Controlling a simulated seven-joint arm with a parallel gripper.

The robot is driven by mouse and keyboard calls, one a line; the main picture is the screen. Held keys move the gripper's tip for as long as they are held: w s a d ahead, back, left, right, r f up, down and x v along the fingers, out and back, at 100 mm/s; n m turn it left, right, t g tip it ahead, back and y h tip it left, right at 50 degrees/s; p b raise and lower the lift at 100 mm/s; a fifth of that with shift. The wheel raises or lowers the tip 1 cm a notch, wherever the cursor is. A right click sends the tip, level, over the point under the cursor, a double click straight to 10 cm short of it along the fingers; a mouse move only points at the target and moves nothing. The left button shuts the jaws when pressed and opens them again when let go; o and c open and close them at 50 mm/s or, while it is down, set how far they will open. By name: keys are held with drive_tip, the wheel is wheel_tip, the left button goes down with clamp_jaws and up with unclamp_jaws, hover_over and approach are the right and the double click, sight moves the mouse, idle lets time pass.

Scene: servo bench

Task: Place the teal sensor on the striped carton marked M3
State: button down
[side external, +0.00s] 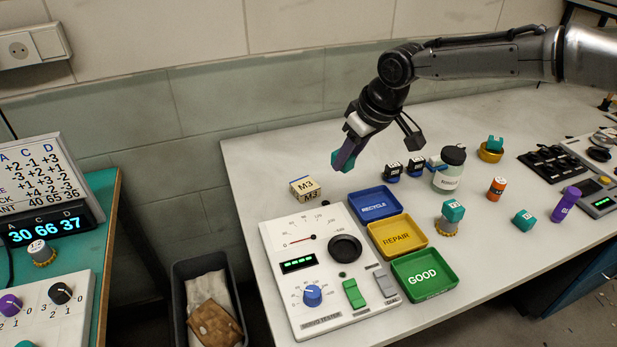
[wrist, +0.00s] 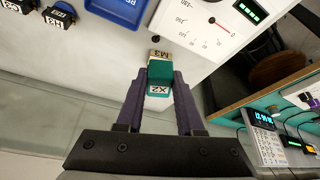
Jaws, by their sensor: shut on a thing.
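My gripper (side external: 346,156) is shut on the teal sensor (wrist: 160,72), a small block with a white X2 label, held between purple fingers (wrist: 158,100). In the side external view the sensor (side external: 352,151) is partly covered by a finger, and my gripper is raised above the bench, up and to the right of the carton. The beige carton marked M3 (side external: 305,189) stands on the bench behind the servo tester. In the wrist view the carton (wrist: 158,53) shows just beyond the sensor, partly hidden by it. I cannot tell their gap there.
The servo tester (side external: 283,245) is in front of the carton. The blue RECYCLE (side external: 374,205), yellow REPAIR (side external: 398,238) and green GOOD (side external: 425,275) trays are to its right. Dark blocks (side external: 393,171), a jar (side external: 449,168) and other teal parts (side external: 524,220) stand farther right.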

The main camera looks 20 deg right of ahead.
approach(304, 184)
drive_tip(key=w+f, duration=0.2)
drive_tip(key=shift+a+f, duration=0.25)
drive_tip(key=shift+a, duration=0.15)
drive_tip(key=shift+f, duration=1.5)
drive_tip(key=shift+f, duration=0.15)
drive_tip(key=c, duration=0.5)
unclamp_jaws()
drive_tip(key=shift+c, duration=0.2)
drive_tip(key=v, duration=1.2)
drive_tip(key=shift+s+d, duration=0.1)
drive_tip(key=shift+d, duration=0.05)
